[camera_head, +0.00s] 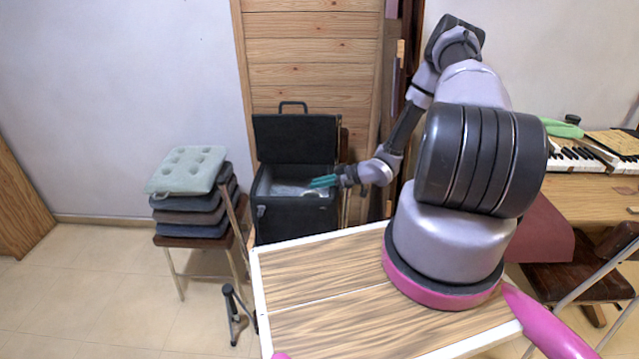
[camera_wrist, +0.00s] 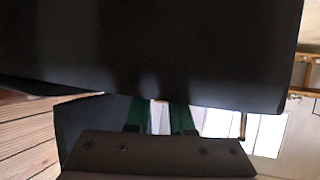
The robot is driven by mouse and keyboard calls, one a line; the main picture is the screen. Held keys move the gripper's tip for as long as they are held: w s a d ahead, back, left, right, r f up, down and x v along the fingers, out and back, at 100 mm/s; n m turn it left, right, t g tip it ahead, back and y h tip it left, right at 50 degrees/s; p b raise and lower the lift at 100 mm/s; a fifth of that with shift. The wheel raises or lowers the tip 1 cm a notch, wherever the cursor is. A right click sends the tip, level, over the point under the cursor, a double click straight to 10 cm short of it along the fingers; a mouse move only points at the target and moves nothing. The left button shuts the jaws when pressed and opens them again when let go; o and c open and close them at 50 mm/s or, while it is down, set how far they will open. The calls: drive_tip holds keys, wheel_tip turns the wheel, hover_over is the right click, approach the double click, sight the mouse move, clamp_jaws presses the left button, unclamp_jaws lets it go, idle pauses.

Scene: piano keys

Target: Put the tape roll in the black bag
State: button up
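The black bag (camera_head: 292,221) is a boxy black case on the floor, with its lid (camera_head: 296,139) raised. My gripper (camera_head: 318,182) has green fingers and reaches in from the right over the bag's opening. In the wrist view its fingers (camera_wrist: 160,118) stand apart, with a pale patch between them that I cannot identify. A pale curved shape (camera_head: 317,193) shows inside the bag just below the fingertips; it may be the tape roll, but it is too small to tell. A large dark surface fills the upper wrist view.
A chair with stacked cushions (camera_head: 188,170) stands left of the bag. A wooden panel (camera_head: 313,60) is behind it. A dark stand (camera_head: 231,312) is on the floor in front. Piano keys (camera_head: 577,158) are at the far right.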

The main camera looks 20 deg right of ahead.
drive_tip(key=shift+s+d+f, duration=0.1)
drive_tip(key=shift+d+f, duration=0.15)
drive_tip(key=shift+f, duration=0.15)
drive_tip(key=shift+r, duration=0.3)
drive_tip(key=v, duration=1.2)
drive_tip(key=shift+r, duration=0.35)
drive_tip(key=shift+a, duration=0.1)
